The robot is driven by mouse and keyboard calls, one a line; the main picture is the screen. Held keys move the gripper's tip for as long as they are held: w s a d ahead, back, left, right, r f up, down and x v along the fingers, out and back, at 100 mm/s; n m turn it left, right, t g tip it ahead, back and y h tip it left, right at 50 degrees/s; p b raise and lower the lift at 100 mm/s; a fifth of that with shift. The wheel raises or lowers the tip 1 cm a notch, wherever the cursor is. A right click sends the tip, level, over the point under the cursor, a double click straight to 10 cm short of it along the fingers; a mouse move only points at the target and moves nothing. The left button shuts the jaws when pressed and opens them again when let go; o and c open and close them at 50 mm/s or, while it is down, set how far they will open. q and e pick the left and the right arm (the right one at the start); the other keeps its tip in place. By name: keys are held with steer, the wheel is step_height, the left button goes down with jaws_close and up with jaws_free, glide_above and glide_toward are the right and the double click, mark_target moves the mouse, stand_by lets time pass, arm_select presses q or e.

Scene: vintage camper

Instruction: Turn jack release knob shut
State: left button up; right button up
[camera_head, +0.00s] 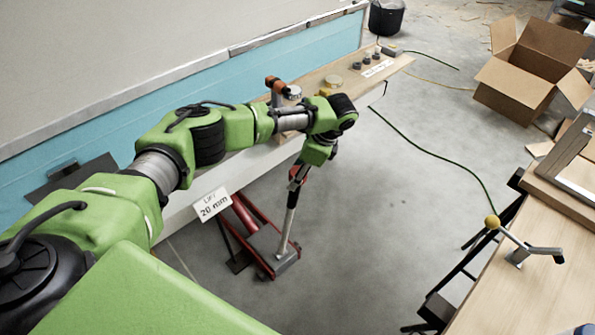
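A red floor jack (249,225) stands on the concrete below the camper's side, with a grey block at its near end. A silver bar (289,217) rises from that block toward my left wrist. My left arm reaches in from the left, and its gripper (297,178) points down at the bar's top end. The fingers are small and dark there, so I cannot tell whether they are open or closed on the bar. I cannot make out the release knob on the jack. My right gripper is not in view.
A sign reading "LIFT 20 mm" (213,204) stands beside the jack. A wooden shelf (340,68) with small round items runs behind my wrist.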

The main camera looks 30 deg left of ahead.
arm_select(q)
steer(key=c, duration=1.1)
steer(key=shift+r, duration=0.1)
steer(key=n+p, duration=0.2)
steer(key=n, duration=0.1)
steer(key=shift+s+g+h+p, duration=0.1)
steer(key=shift+g+h+p, duration=0.2)
steer(key=shift+g+p, duration=0.1)
steer(key=n+h+p, duration=0.1)
steer(key=n+p, duration=0.1)
steer(key=n, duration=0.3)
steer(key=shift+s+d+g, duration=0.1)
steer(key=shift+g, duration=0.2)
steer(key=n+h+p, duration=0.1)
steer(key=n+p, duration=0.2)
steer(key=n, duration=0.2)
steer(key=shift+n+h+p, duration=0.7)
steer(key=shift+n+p, duration=0.5)
steer(key=shift+n, duration=1.2)
